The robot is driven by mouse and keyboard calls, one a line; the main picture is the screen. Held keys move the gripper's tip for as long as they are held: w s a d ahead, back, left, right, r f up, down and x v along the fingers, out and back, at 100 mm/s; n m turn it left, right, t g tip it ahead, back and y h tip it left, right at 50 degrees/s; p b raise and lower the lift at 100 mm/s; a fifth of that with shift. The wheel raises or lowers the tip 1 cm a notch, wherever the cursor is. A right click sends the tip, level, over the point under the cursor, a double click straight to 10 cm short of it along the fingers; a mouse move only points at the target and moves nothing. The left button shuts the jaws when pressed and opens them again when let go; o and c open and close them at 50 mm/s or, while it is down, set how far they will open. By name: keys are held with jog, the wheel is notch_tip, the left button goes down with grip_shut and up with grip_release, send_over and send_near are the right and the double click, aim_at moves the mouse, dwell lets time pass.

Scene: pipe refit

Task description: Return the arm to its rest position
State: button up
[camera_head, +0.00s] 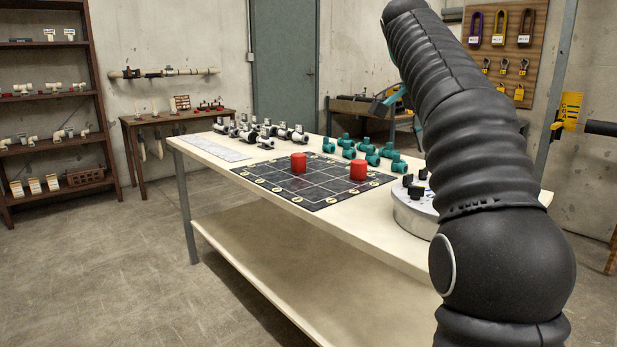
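My black, ribbed arm fills the right side of the head view. The long pale table (237,210) stands in the middle with a lower shelf. A dark grid mat (318,198) lies on it, with two red cylinders on the mat, one near the back (298,163) and one to the right (358,169).
White and black fittings (265,142) and green fittings (399,166) stand behind the mat. A round grey base (412,215) with black knobs is partly hidden by my arm. A shelf rack (100,95) and side table (185,117) are left. The floor at left is clear.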

jog(key=s+a+f+n+t+y, duration=0.1)
jog(key=s+a+f+n, duration=0.2)
jog(key=s+f+n, duration=0.2)
jog(key=s+a+f+n+t+y, duration=0.1)
jog(key=s+a+f+n, duration=0.3)
jog(key=s+f, duration=0.8)
jog(key=s+a+f+n+t+y, duration=0.2)
jog(key=s+a+f+n, duration=0.2)
jog(key=s+f, duration=0.5)
notch_tip(320, 180, down, 3)
jog(key=shift+f+n+t, duration=0.2)
jog(key=shift+n+t, duration=0.1)
jog(key=shift+n, duration=0.6)
jog(key=shift+s, duration=0.1)
